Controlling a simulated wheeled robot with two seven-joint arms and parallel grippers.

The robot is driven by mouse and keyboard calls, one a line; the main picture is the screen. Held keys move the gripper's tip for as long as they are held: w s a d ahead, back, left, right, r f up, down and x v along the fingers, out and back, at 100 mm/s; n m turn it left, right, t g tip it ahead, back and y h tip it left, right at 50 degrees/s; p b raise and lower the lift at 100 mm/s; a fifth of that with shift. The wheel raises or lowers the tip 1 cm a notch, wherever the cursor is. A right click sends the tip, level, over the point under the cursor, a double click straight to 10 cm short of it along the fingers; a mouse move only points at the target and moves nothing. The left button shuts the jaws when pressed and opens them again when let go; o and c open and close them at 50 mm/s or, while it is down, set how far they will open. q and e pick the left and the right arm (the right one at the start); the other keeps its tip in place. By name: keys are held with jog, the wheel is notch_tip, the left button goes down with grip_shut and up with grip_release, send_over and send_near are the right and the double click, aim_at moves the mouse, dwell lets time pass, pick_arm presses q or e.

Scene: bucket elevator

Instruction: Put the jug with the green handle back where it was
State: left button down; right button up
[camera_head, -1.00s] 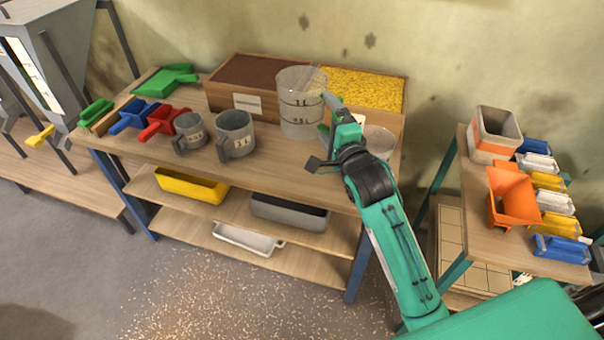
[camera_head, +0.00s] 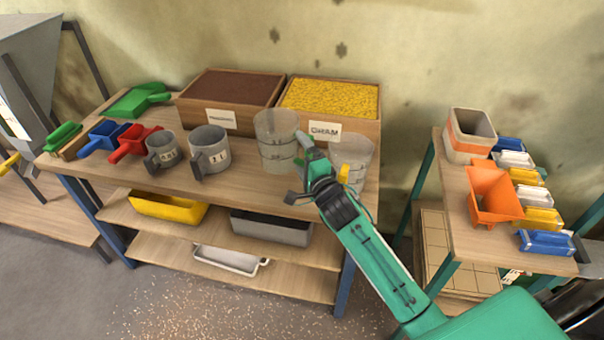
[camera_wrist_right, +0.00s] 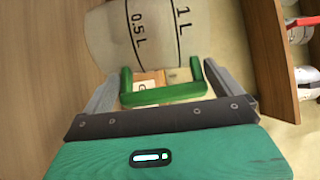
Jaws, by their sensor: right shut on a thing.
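The jug with the green handle (camera_head: 276,135) is clear, has measuring marks, and looks empty. It is upright over the front part of the workbench top, in front of the boxes. I cannot tell whether its base touches the wood. My right gripper (camera_head: 305,150) is at its right side. In the right wrist view, the green handle (camera_wrist_right: 165,92) sits between the two fingers, with the jug wall (camera_wrist_right: 150,35) marked 0.5 L and 1 L beyond it. My left gripper is not in view.
A second clear jug with a yellow handle (camera_head: 357,150) stands close to the right of my gripper. Two grey jugs, one here (camera_head: 210,148), stand to the left. A brown-filled box (camera_head: 190,112) and a yellow-grain box (camera_head: 345,131) stand behind. A side table (camera_head: 465,225) holds scoops.

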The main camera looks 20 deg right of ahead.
aim_at(299, 165)
notch_tip(299, 165, down, 5)
jog(key=shift+f, duration=0.35)
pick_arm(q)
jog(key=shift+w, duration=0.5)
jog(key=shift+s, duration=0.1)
pick_arm(e)
jog(key=shift+f, duration=0.1)
jog(key=o, duration=0.8)
jog(key=shift+f, duration=0.1)
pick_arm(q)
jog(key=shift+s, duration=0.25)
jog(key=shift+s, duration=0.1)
